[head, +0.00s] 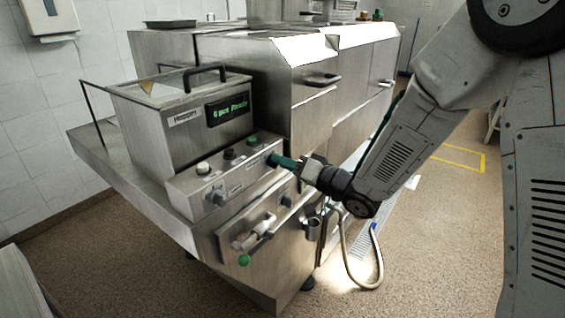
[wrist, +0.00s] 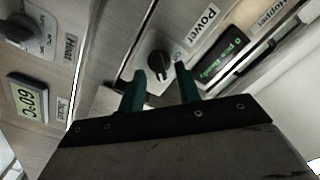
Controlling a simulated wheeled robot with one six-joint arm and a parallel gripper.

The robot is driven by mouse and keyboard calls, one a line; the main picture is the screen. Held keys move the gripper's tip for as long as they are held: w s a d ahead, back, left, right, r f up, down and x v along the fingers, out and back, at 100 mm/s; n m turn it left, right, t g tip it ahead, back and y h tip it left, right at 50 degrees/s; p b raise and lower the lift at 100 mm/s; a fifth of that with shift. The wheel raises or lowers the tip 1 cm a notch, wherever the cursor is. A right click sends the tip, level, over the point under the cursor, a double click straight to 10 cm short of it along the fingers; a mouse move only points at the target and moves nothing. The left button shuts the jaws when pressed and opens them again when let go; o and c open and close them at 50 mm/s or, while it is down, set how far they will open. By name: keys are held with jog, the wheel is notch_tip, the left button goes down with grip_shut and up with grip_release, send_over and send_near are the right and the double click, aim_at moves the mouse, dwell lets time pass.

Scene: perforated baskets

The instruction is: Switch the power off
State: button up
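The power knob (wrist: 158,66) is a round black rotary switch on a silver plate, beside a label reading "Power", in the upper middle of the wrist view. Its raised grip runs roughly up and down in that picture. My gripper (wrist: 161,74) has two green fingers standing apart, with the knob showing between and just beyond the tips. I cannot tell whether they touch it. In the head view my gripper (head: 274,160) is at the right end of the machine's sloping control panel (head: 180,189); the power knob is hidden there behind the fingers.
A lit green display (head: 227,109) sits on the hopper box above the panel. Another knob (head: 215,196) and several buttons share the panel. In the wrist view a heat knob (wrist: 22,30) and a temperature display (wrist: 28,97) are at left. A hose (head: 362,284) hangs below my arm.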

jog(key=shift+w+a, duration=0.35)
jog(key=shift+a, duration=0.15)
jog(key=c, duration=0.7)
